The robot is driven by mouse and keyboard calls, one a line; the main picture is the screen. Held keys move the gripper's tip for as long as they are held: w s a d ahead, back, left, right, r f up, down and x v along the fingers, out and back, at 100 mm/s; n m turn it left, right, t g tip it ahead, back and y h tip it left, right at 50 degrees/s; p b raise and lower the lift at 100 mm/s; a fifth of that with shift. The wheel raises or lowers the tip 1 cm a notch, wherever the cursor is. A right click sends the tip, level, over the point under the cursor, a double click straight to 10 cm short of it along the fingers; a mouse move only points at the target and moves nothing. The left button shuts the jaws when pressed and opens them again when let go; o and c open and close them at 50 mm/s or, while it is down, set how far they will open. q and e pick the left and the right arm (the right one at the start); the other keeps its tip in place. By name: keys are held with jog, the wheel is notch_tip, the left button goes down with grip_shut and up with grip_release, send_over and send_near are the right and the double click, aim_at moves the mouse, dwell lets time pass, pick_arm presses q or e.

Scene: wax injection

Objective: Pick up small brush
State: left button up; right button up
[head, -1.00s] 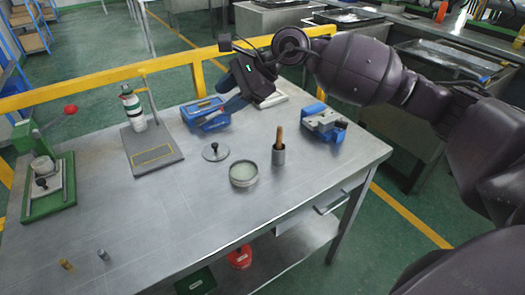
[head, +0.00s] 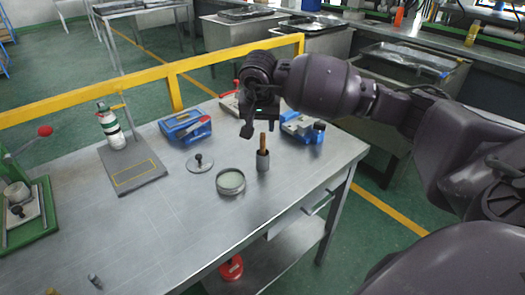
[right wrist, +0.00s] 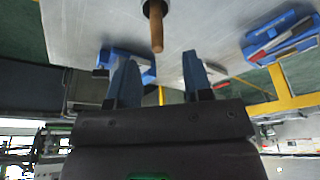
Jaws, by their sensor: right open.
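My right gripper (head: 248,132) hangs just above and beside the handle's top, pointing down, and is empty. In the right wrist view its two blue fingers (right wrist: 160,72) are apart. There the brush handle (right wrist: 156,28) shows ahead of the fingertips, in line with the gap between them and not touching them. My left gripper is not in view.
A round dish (head: 231,182) and a small knobbed disc (head: 200,163) lie left of the cup. A blue vise-like block (head: 302,127) sits close on the right, a blue box (head: 186,127) behind.

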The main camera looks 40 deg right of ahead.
aim_at(263, 138)
jog(key=x, duration=0.7)
jog(key=shift+w+d+f, duration=0.1)
jog(key=shift+d+f, duration=0.1)
jog(key=shift+d, duration=0.15)
grip_shut()
